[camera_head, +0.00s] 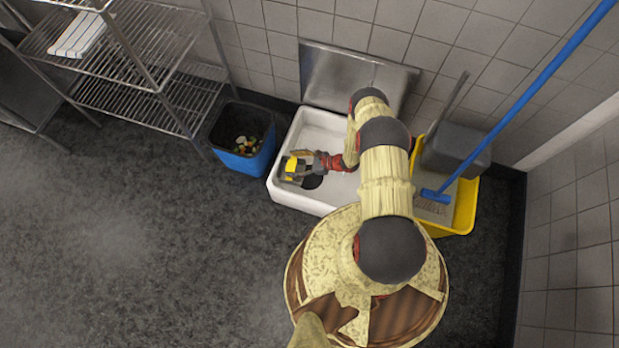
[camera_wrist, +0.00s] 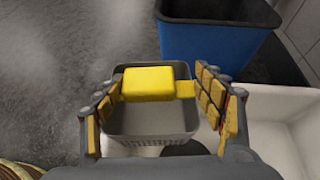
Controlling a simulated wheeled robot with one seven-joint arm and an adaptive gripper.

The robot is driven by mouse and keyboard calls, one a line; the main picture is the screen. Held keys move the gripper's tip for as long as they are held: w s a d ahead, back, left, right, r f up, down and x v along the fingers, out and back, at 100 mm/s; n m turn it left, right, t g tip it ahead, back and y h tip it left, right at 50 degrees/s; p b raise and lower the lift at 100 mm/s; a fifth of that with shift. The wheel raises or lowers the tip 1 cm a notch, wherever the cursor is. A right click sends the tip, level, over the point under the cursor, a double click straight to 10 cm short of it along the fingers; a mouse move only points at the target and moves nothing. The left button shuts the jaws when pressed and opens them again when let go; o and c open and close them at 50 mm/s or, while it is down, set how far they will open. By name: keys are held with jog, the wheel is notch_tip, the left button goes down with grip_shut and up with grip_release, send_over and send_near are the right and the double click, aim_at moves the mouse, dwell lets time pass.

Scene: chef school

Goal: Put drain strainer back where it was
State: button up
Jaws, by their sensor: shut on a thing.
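The drain strainer (camera_wrist: 150,122) is a grey square basket with small holes, between my fingers in the wrist view. In the head view the block (camera_head: 291,165) shows at my fingertips. The gripper is over the left part of the white floor sink (camera_head: 300,203). A dark round drain opening (camera_head: 312,182) shows just right of and below the gripper.
A blue bin (camera_head: 245,162) with scraps stands left of the sink; it shows close ahead in the wrist view (camera_wrist: 205,45). A yellow mop bucket (camera_head: 465,205) with a blue-handled brush (camera_head: 434,196) stands to the right. A wire rack (camera_head: 150,95) stands at upper left.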

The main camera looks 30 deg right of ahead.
jog(key=d+f+m+t+h, duration=0.45)
jog(key=d+f+m, duration=0.2)
jog(key=d, duration=0.35)
jog(key=shift+n+h, duration=0.25)
jog(key=shift+h, duration=0.2)
jog(key=shift+w+f+b, duration=0.15)
jog(key=shift+f+b, duration=1.1)
jog(key=shift+f, duration=1.35)
jog(key=shift+w+f+b, duration=0.1)
jog(key=shift+f+b, duration=1.1)
jog(key=shift+f, duration=1.35)
jog(key=shift+f, duration=0.2)
jog(key=o, duration=1.5)
jog(key=shift+c, duration=0.2)
jog(key=shift+r, duration=0.2)
jog(key=p+v, duration=0.4)
jog(key=v, duration=0.8)
